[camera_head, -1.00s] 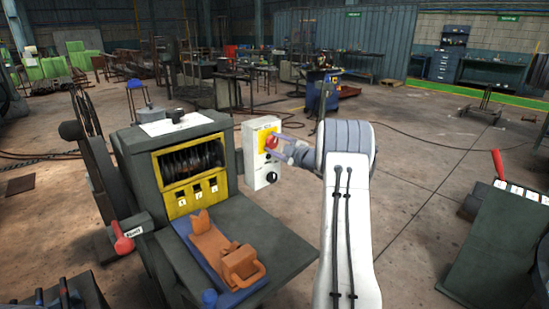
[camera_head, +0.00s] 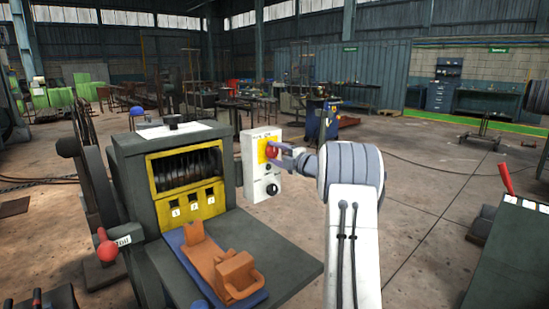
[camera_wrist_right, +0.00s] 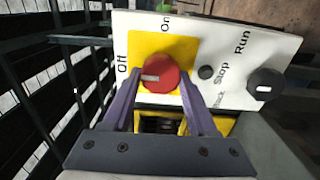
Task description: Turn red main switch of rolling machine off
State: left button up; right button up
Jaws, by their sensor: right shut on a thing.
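The red main switch (camera_wrist_right: 158,75) is a round red knob on a yellow plate. It sits on the white control box (camera_head: 262,178) beside the rolling machine (camera_head: 135,165). In the right wrist view its white mark lies level, on the side towards the "Off" label; "On" is at the top. My right gripper (camera_wrist_right: 160,84) has its purple fingers on both sides of the knob and is shut on it. In the head view the right gripper (camera_head: 277,154) reaches the box from the right and partly covers the knob (camera_head: 271,151). My left gripper is not in view.
A black Stop/Run selector (camera_wrist_right: 265,85) and a small black button (camera_wrist_right: 206,72) are on the same panel. An orange part (camera_head: 222,262) lies on a blue plate on the machine's table. A red-knobbed lever (camera_head: 107,250) stands at left. Open floor lies to the right.

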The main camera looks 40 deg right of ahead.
jog(key=shift+a+f, duration=0.1)
jog(key=shift+f, duration=0.05)
jog(key=o, duration=1.4)
jog(key=shift+c, duration=0.2)
jog(key=s+b, duration=0.1)
jog(key=s, duration=0.9)
jog(key=shift+s+d, duration=0.2)
jog(key=shift+d, duration=0.2)
